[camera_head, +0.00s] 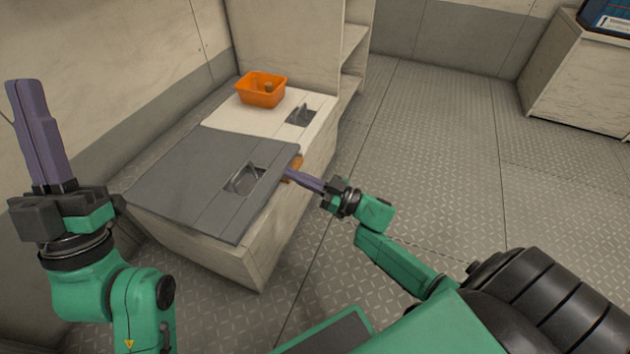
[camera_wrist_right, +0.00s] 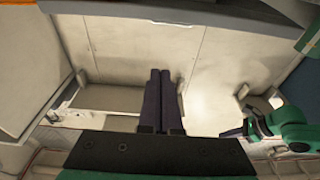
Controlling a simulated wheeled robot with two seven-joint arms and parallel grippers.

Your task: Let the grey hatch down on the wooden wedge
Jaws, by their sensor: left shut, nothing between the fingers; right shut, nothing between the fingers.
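The grey hatch (camera_head: 185,185) lies over the left part of the locker top in the head view, with a recessed handle (camera_head: 244,178) near its right side. It looks close to flat; I cannot tell its exact tilt. A small orange-brown piece, seemingly the wooden wedge (camera_head: 297,163), shows at the hatch's right edge, partly hidden. My right gripper (camera_head: 288,173) is shut and empty, its fingertips at that edge, beside the wedge; contact is unclear. Its shut fingers show in the right wrist view (camera_wrist_right: 160,75). My left gripper (camera_head: 25,84) is shut and empty, raised at far left.
A white lid (camera_head: 262,122) with its own recessed latch (camera_head: 302,114) lies behind the hatch. An orange bin (camera_head: 261,90) holding a small item stands on it. Shelves (camera_head: 352,55) stand behind. The floor (camera_head: 440,150) to the right is clear.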

